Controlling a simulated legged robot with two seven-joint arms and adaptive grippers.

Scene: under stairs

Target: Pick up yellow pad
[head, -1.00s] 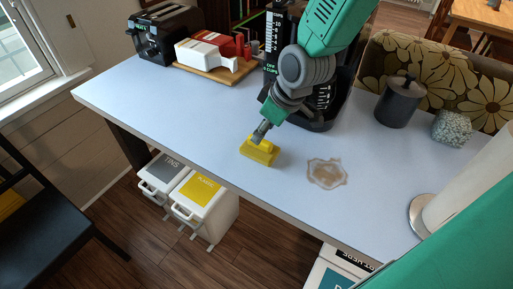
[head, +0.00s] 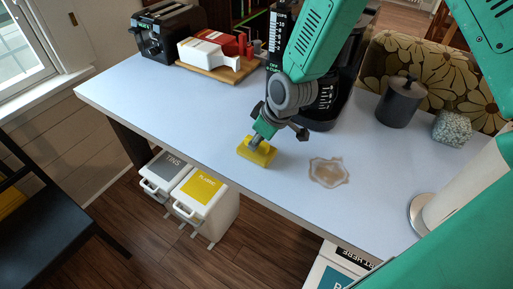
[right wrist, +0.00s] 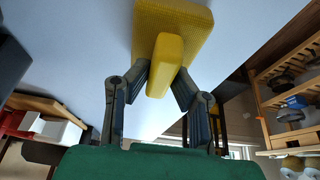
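The yellow pad (head: 257,153) is on the pale blue tabletop (head: 190,110) near its front edge. In the right wrist view it is a flat textured yellow block (right wrist: 190,20) with a smooth raised grip (right wrist: 164,66). My right gripper (head: 254,142) is over the pad. In the right wrist view, the two fingers of my right gripper (right wrist: 163,82) lie on either side of the raised grip and appear to touch it. The pad appears to rest on the table. My left gripper is not in view.
A brown spill (head: 328,171) lies right of the pad. A coffee maker (head: 330,95) stands behind. A dark canister (head: 401,102), a patterned cube (head: 452,128) and a paper roll (head: 465,190) are at the right. Bins (head: 200,195) stand below the front edge.

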